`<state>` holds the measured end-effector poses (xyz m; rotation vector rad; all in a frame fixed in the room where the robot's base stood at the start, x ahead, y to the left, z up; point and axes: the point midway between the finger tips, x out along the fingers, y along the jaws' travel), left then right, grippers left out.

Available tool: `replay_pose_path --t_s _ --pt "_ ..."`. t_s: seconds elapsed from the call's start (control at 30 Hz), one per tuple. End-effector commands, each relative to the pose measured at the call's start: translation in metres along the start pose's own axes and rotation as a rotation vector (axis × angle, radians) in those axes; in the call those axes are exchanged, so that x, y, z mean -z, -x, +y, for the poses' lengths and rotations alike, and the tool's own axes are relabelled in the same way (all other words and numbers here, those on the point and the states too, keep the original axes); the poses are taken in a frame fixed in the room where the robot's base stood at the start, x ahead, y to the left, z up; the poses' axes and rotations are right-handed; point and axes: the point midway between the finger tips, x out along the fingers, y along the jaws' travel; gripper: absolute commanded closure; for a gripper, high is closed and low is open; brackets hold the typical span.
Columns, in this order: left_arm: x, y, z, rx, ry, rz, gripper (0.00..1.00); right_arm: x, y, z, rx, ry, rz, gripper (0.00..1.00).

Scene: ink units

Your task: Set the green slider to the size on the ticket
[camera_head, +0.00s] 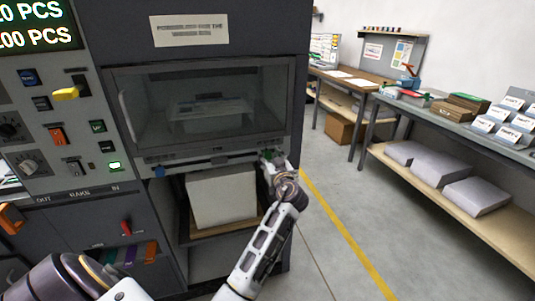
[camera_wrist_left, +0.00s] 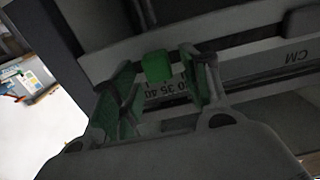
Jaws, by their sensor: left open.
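The green slider (camera_wrist_left: 157,66) is a small block on a ruled rail in the left wrist view. A scale (camera_wrist_left: 165,90) beside it shows figures around 35 and 40, partly hidden by a finger. My left gripper (camera_wrist_left: 160,88) is open, with one green-padded finger on each side of the slider. Contact cannot be told. In the head view my left gripper (camera_head: 270,160) is at the right end of the rail (camera_head: 205,163) under the machine's window. A pale label (camera_head: 189,30) above the window is blurred; I cannot tell whether it is the ticket. My right gripper is out of view.
A blue knob (camera_head: 159,171) sits at the rail's left end. Below is an open bay with a white paper stack (camera_head: 222,196). A control panel with a yellow lever (camera_head: 66,94) is on the left. Open floor (camera_head: 335,210) and benches (camera_head: 430,110) lie to the right.

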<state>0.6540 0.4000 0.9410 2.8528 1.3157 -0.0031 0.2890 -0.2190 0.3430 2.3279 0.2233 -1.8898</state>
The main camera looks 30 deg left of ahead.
Motion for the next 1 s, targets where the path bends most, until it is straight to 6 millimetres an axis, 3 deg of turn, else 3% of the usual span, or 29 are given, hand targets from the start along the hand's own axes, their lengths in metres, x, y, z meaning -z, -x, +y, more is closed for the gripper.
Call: replay_pose_path --t_s 0.4,0.77,1.0 --pt "-0.0002 0.0012 0.0004 0.000 0.000 0.000 0.54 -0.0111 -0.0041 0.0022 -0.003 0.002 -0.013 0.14" --pt "-0.0001 0.0011 0.0003 0.000 0.000 0.000 0.99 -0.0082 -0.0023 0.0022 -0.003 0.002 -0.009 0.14" --pt "-0.0001 0.0011 0.0004 0.000 0.000 0.000 1.00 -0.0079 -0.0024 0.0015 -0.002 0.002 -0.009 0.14"
